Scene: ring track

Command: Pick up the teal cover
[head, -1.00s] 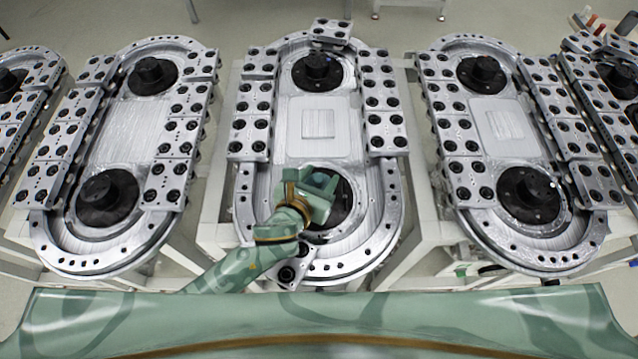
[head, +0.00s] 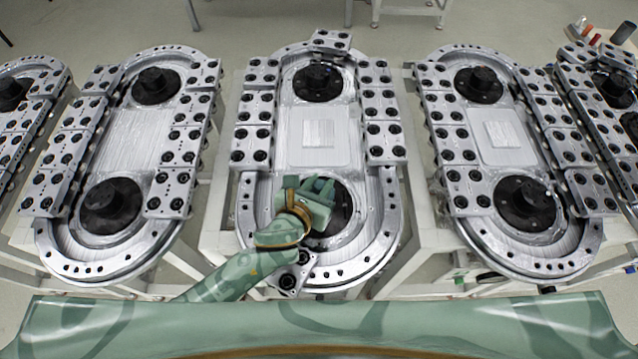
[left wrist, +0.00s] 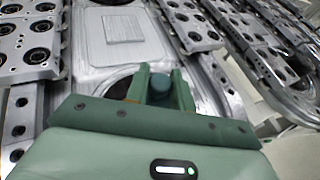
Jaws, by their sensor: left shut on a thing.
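The teal cover (left wrist: 160,84) is a small rounded cap between the fingers of my left gripper (left wrist: 160,90) in the left wrist view. The fingers are shut on it. In the head view my left gripper (head: 318,190) is over the black hub (head: 335,208) at the near end of the middle ring track (head: 262,232). The cover is hard to make out there, hidden by the gripper. How high it is above the hub cannot be told. My right gripper is not in view.
Similar ring tracks stand to the left (head: 60,235) and right (head: 490,245), with metal carriages along their rails. A loose carriage (head: 292,277) sits at the middle track's near end, under my left arm. A flat square plate (head: 319,133) lies in the track's centre.

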